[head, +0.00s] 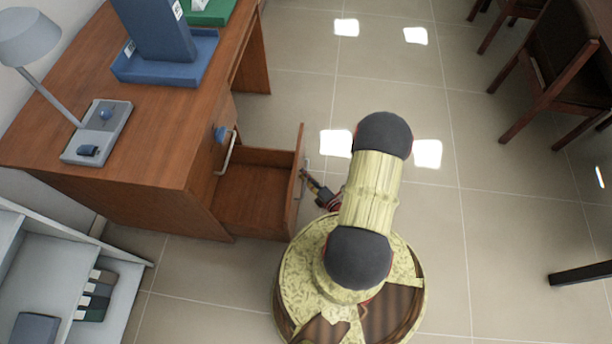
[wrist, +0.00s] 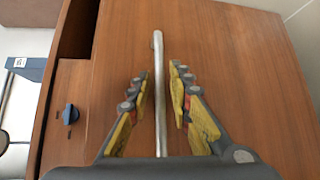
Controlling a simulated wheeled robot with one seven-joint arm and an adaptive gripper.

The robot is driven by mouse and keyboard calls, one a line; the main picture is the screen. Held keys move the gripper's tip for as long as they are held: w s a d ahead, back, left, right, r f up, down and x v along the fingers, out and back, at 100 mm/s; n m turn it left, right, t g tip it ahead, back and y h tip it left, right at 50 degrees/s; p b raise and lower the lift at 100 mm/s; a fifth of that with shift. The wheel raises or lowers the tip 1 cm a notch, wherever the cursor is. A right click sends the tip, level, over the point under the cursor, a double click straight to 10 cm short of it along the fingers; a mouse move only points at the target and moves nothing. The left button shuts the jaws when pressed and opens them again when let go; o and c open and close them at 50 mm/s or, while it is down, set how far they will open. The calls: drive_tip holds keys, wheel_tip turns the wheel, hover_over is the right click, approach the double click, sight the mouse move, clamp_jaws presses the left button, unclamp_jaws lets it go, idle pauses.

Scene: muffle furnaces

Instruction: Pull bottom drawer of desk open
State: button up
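The wooden desk (head: 150,150) stands at the left in the head view. Its bottom drawer (head: 255,200) is pulled out, and its empty-looking inside shows. The drawer's metal bar handle (head: 302,178) is on its front; it also shows in the wrist view (wrist: 159,60). My gripper (head: 312,184) is at this handle. In the wrist view, the two fingers of my gripper (wrist: 160,78) stand on either side of the bar, with a visible gap on each side. It looks open around the handle, not clamped. The drawer front (wrist: 235,75) fills much of the wrist view.
A blue knob (head: 220,133) and another bar handle (head: 228,155) are on the desk above the drawer. A grey shelf (head: 120,245) stands at lower left. Chairs (head: 560,75) are at the right. Tiled floor (head: 480,220) is clear right of my base.

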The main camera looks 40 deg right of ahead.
drive_tip(key=shift+o, duration=0.4)
drive_tip(key=shift+s, duration=0.1)
drive_tip(key=s+a+r, duration=0.1)
drive_tip(key=s, duration=0.6)
idle(0.6)
